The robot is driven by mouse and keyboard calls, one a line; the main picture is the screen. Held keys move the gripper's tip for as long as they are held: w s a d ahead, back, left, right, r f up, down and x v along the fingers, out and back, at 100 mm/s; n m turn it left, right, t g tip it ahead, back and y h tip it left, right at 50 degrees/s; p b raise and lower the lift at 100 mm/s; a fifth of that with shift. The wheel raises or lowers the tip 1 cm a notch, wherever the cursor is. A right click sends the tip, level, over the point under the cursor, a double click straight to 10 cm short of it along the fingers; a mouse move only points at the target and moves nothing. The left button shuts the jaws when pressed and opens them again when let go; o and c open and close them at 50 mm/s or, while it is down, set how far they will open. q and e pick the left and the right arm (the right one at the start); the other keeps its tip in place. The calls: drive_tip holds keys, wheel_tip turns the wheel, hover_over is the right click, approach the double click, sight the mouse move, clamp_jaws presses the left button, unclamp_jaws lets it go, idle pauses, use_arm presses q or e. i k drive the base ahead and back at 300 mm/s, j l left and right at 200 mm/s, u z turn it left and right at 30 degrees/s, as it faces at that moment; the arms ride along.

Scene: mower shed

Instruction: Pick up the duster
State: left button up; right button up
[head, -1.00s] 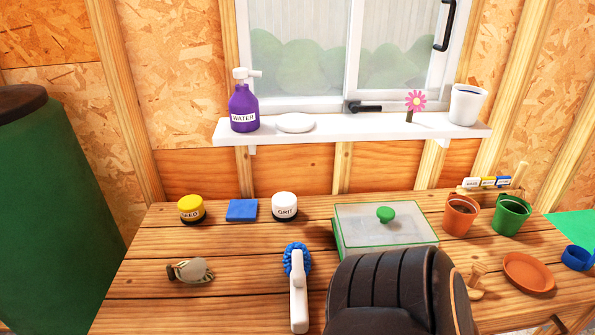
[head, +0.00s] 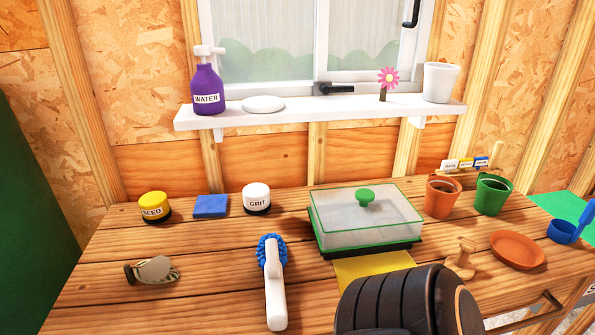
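The duster (head: 274,293) lies on the wooden bench, left of the middle in the head view. It has a blue fluffy head (head: 271,251) pointing to the back of the bench and a white handle pointing to the front edge. Nothing is touching it from above. Neither of my grippers is in view.
A black padded seat back (head: 407,300) rises at the front, right of the duster. A clear-lidded tray (head: 365,215) stands behind it, with a yellow sheet (head: 372,267) in front. Bench around the duster is clear.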

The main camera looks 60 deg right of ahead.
sight(273, 254)
drive_tip(key=z, duration=0.45)
drive_tip(key=l+z, duration=0.1)
drive_tip(key=z, duration=0.35)
drive_tip(key=i+z, duration=0.1)
drive_tip(key=z, duration=0.85)
drive_tip(key=l+z, duration=0.1)
drive_tip(key=k+l, duration=0.05)
